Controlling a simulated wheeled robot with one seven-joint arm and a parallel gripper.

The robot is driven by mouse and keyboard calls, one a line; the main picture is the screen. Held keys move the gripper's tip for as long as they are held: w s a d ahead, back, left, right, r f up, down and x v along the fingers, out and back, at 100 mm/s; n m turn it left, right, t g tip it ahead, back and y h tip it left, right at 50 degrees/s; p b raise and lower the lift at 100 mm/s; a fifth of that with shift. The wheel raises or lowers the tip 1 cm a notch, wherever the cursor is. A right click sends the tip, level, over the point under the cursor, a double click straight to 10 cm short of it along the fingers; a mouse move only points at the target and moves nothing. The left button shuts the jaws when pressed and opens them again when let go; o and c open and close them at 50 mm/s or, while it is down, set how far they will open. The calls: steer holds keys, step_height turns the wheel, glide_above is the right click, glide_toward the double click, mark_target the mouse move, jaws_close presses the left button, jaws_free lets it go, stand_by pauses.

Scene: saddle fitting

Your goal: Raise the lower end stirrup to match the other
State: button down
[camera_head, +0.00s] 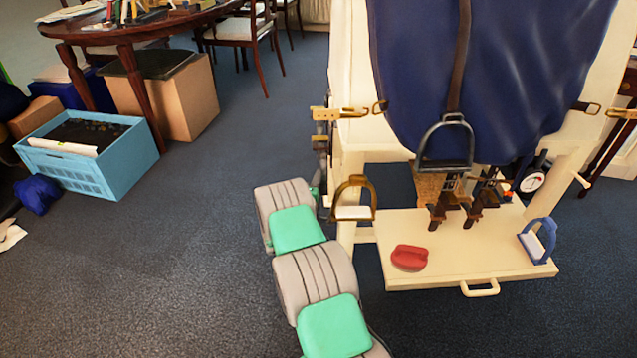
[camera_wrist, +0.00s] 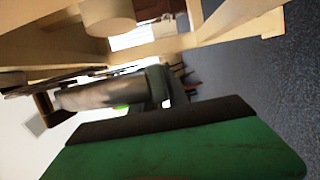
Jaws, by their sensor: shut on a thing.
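A bronze stirrup (camera_head: 355,199) with a white tread is at the left of the stand. A grey stirrup (camera_head: 447,146) hangs in the middle on a brown strap (camera_head: 459,55). A blue stirrup (camera_head: 538,240) is lowest, at the right end of the shelf; I cannot tell whether it hangs or rests there. My arm reaches up to the stand's left post, and my gripper is mostly hidden there in the head view. In the wrist view its dark-edged green part (camera_wrist: 170,125) fills the bottom, close to a grey-brown cylinder (camera_wrist: 105,93). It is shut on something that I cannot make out.
The cream shelf (camera_head: 430,225) holds a red piece (camera_head: 409,257) and dark brown clamps (camera_head: 455,207). A dark blue cover (camera_head: 500,60) drapes the stand. A blue crate (camera_head: 88,155) is at far left; carpet between is free.

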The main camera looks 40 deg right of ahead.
steer(key=c, duration=1.3)
jaws_free()
steer(key=p+v, duration=0.2)
steer(key=v, duration=0.5)
steer(key=shift+s+a, duration=0.2)
steer(key=shift+a, duration=0.1)
